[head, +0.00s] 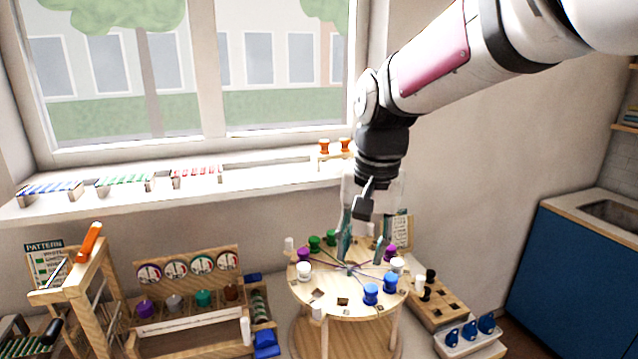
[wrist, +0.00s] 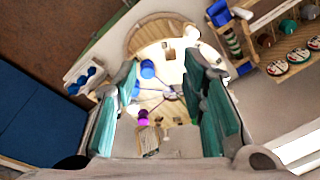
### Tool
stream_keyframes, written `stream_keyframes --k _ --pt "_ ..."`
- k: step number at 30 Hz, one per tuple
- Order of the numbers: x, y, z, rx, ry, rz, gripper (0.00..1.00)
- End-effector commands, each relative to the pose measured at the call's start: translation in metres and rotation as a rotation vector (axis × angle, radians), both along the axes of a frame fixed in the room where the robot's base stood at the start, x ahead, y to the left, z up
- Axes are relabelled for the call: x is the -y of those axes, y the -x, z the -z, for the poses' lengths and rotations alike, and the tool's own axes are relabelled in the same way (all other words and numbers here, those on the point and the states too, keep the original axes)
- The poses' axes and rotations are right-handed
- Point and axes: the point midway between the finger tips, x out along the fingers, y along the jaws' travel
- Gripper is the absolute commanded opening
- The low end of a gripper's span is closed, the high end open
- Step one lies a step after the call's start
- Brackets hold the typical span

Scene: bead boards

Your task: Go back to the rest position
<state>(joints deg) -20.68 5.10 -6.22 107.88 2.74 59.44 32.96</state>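My gripper (head: 363,248) hangs from the arm above the round wooden table (head: 327,304), with its fingers pointing down. Its two teal-padded fingers stand well apart in the wrist view (wrist: 172,95), with nothing held between them. Below it, thin cords cross the round top between several coloured bobbins. Blue bobbins (head: 370,294) stand at the front right, white (head: 303,270) at the left, green (head: 314,243) at the back left and purple (head: 390,252) at the right. I cannot tell from these views how high the fingertips are above the top.
A wooden rack (head: 190,262) with round dials and coloured knobs stands left of the round table. A wooden frame with an orange handle (head: 89,242) is farther left. A peg board (head: 440,312) is at the right. The windowsill (head: 130,205) holds striped pieces and orange spools (head: 324,147).

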Motion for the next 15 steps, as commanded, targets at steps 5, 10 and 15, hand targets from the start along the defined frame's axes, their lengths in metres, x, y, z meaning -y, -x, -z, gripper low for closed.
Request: stream_keyframes --k 5,10,15 --pt "0.043 0.047 -0.028 0.1 -0.004 -0.075 0.38" --pt "0.075 0.095 -0.039 0.195 0.02 -0.152 0.38" --pt "0.099 0.142 -0.037 0.284 0.072 -0.225 0.38"
